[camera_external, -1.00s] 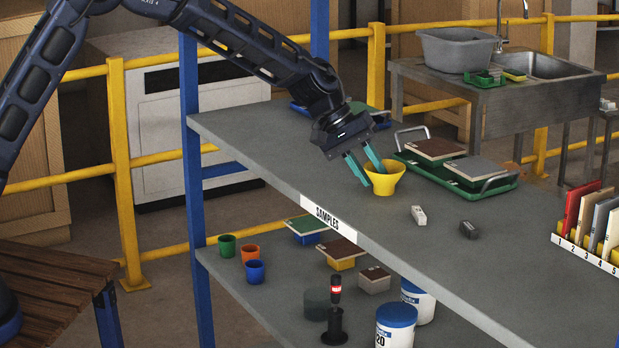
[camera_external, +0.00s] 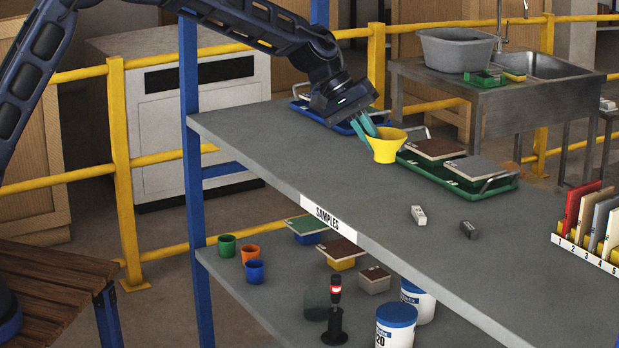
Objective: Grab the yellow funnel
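The yellow funnel (camera_external: 386,150) is at the left part of the grey upper shelf (camera_external: 450,235), just left of the green tray. Its wide mouth faces up and it looks a little tilted. My gripper (camera_external: 371,134) reaches it from the upper left. Its two teal fingers are close together on the funnel's left rim, one in front and one at the inner side. The funnel appears held by this rim and raised off the shelf. The fingertips are partly hidden by the funnel.
A green tray (camera_external: 493,186) with two tile samples stands right of the funnel. A blue tray (camera_external: 340,127) lies behind my gripper. A white block (camera_external: 418,215) and a dark block (camera_external: 468,230) lie in front. A binder rack (camera_external: 590,257) stands at the right.

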